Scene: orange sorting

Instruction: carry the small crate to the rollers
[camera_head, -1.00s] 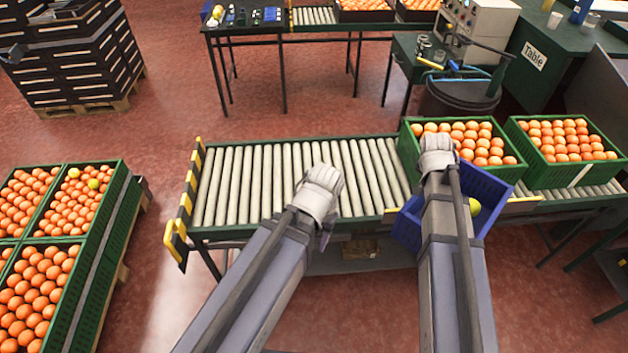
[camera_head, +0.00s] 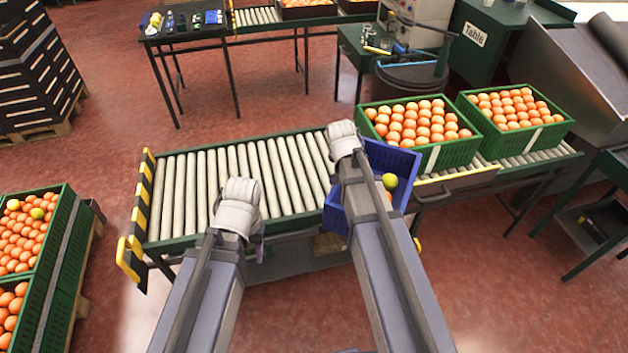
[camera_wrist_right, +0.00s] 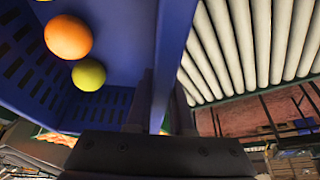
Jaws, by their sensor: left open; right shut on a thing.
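The small blue crate (camera_head: 400,162) hangs from my right gripper (camera_head: 345,140) at the front edge of the rollers (camera_head: 235,170), just left of the green crates. It holds a yellow-green fruit and an orange one. In the right wrist view my right gripper (camera_wrist_right: 160,115) is shut on the wall of the blue crate (camera_wrist_right: 120,25), with the rollers (camera_wrist_right: 250,45) beside it. My left gripper (camera_head: 240,205) is open and empty over the front of the rollers; its fingertips are mostly hidden by the wrist.
Two green crates of oranges (camera_head: 432,155) (camera_head: 535,137) stand on the right part of the conveyor. A yellow-black striped end stop (camera_head: 137,225) is at the left end. The rollers between are bare. Green crates of oranges (camera_head: 50,270) stand at lower left.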

